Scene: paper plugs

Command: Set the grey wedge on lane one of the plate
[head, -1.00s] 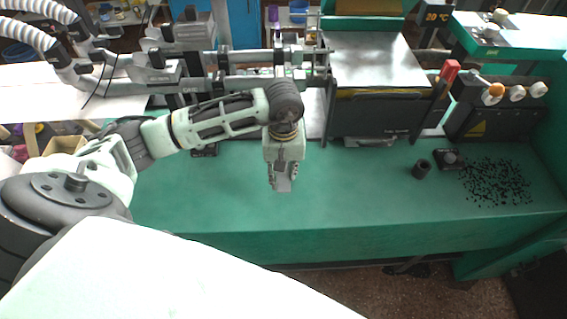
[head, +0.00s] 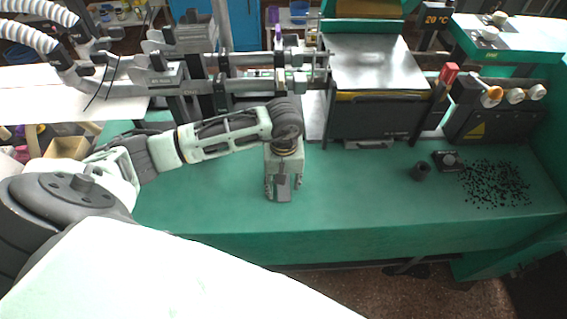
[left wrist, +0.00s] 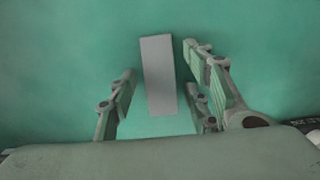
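The grey wedge (left wrist: 158,75) shows in the left wrist view as a plain light-grey block, longer than wide, over the green table top. The fingers of my left gripper (left wrist: 161,85) stand apart on its two sides, with green showing between each finger and the wedge. In the head view, my left gripper (head: 284,187) points down low over the table, with the wedge (head: 284,190) showing between its fingers. A bright metal plate (head: 370,60) tops the press at the back; I cannot tell whether it is the task's plate, and no lane markings are readable.
Right of the gripper are a small black cup (head: 420,171), a dark block with a knob (head: 447,161) and scattered black bits (head: 495,184). The dark press (head: 375,118) and metal rails stand behind. The green table (head: 350,200) is clear around the gripper.

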